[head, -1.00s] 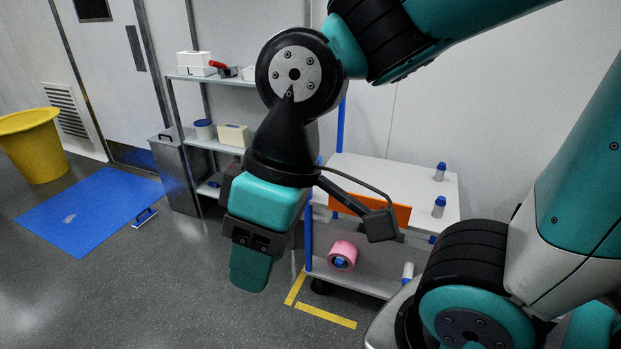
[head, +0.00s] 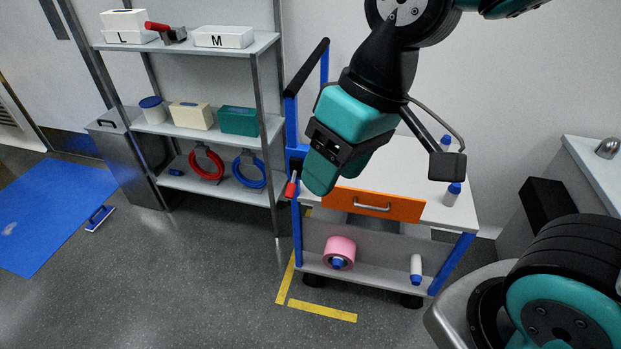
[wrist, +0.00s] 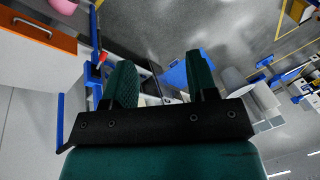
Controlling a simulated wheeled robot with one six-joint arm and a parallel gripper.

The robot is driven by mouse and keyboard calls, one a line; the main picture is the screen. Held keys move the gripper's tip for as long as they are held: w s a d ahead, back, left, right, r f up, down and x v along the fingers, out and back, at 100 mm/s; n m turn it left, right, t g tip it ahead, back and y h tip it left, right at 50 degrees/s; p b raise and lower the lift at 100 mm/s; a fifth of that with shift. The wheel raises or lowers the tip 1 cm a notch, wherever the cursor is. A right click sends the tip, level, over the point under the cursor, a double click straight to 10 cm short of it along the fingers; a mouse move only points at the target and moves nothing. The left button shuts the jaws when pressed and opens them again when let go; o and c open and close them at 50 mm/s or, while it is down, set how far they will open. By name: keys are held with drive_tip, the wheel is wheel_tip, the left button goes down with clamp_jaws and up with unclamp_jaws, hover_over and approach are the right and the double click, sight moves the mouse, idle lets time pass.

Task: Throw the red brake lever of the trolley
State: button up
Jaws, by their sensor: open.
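The trolley (head: 405,210) has a white top, blue posts and an orange drawer (head: 372,203) with a metal handle. Its brake lever (head: 291,186) has a red grip and stands at the trolley's left front corner, below the blue push handle. My gripper (head: 318,178) is just right of the lever in the head view and partly in front of the trolley top. In the wrist view my gripper (wrist: 157,78) is open with nothing between its fingers. The red lever (wrist: 100,58) shows there left of the left finger, apart from it.
A shelf unit (head: 200,130) with boxes and coiled hoses stands left of the trolley. A pink roll (head: 339,252) and a white bottle (head: 416,268) are on the lower shelf. Two blue-capped bottles stand on the trolley top. Grey floor (head: 200,270) in front is clear.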

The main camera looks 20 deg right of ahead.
drive_tip(key=w+d+f+m+t+h+b, duration=0.1)
drive_tip(key=w+f+m+b, duration=0.3)
drive_tip(key=w+f, duration=0.4)
drive_tip(key=w+d+f+m+t+h+b, duration=0.1)
drive_tip(key=w+f+m+b, duration=0.3)
drive_tip(key=w, duration=0.6)
drive_tip(key=m+t+h+b, duration=0.2)
drive_tip(key=m+h+b, duration=0.1)
drive_tip(key=m+b, duration=0.1)
approach(292, 184)
drive_tip(key=shift+y, duration=0.3)
drive_tip(key=x, duration=1.1)
drive_tip(key=shift+d+f, duration=0.1)
drive_tip(key=shift+d, duration=0.1)
drive_tip(key=shift+c, duration=0.3)
clamp_jaws()
